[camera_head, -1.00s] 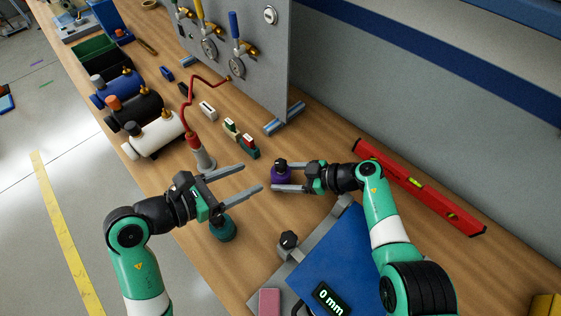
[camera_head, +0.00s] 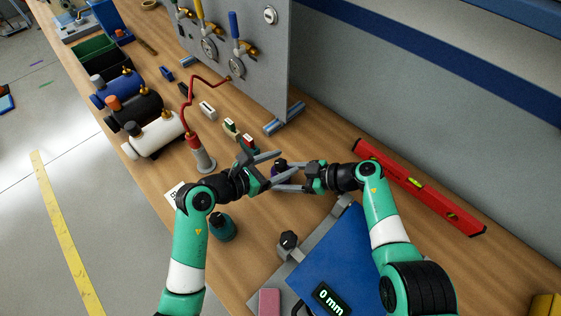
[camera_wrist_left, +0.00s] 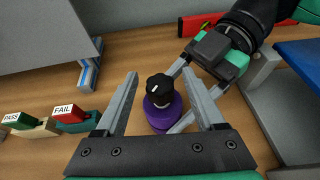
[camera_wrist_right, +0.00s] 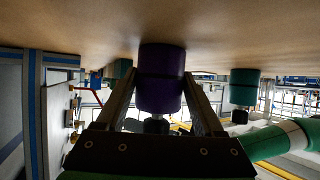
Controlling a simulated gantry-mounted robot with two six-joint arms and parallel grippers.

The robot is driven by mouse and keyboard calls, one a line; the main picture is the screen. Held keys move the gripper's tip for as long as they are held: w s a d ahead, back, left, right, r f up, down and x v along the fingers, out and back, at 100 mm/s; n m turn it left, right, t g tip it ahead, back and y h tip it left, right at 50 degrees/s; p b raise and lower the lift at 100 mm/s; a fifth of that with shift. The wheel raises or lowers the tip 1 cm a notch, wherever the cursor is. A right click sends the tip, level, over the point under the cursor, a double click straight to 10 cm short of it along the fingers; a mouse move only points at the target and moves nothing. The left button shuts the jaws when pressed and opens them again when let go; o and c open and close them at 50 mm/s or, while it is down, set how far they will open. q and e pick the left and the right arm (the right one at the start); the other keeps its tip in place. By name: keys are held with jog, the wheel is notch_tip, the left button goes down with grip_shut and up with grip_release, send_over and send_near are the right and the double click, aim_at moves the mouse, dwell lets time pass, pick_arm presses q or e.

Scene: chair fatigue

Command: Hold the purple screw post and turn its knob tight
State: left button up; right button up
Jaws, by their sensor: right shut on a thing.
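The purple screw post (camera_wrist_left: 162,112) stands upright on the bench with a black knob (camera_wrist_left: 159,88) on top, marked with a white line. In the head view the post (camera_head: 277,174) is largely hidden by my grippers. My right gripper (camera_wrist_right: 160,88) is shut on the purple body from the side, low near the bench. My left gripper (camera_wrist_left: 165,85) is open. Its fingers lie on either side of the knob in its wrist view, apart from it. In the head view the left gripper (camera_head: 284,169) reaches over the post from the left.
A teal post (camera_head: 222,228) stands left of a blue plate (camera_head: 330,258) with a readout "0 mm". PASS (camera_wrist_left: 22,121) and FAIL (camera_wrist_left: 70,114) stamps lie near the grey panel (camera_head: 245,60). A red level (camera_head: 420,187) lies along the wall.

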pick_arm(q)
grip_shut()
jog(key=shift+w+a+m+g+h, duration=0.1)
jog(key=shift+m+g+h, duration=0.5)
jog(key=shift+m+g, duration=0.15)
jog(key=shift+m+g+h, duration=0.7)
jog(key=shift+m+g, duration=0.95)
jog(key=shift+g, duration=0.1)
jog(key=shift+o, duration=0.5)
grip_release()
jog(key=v, duration=1.2)
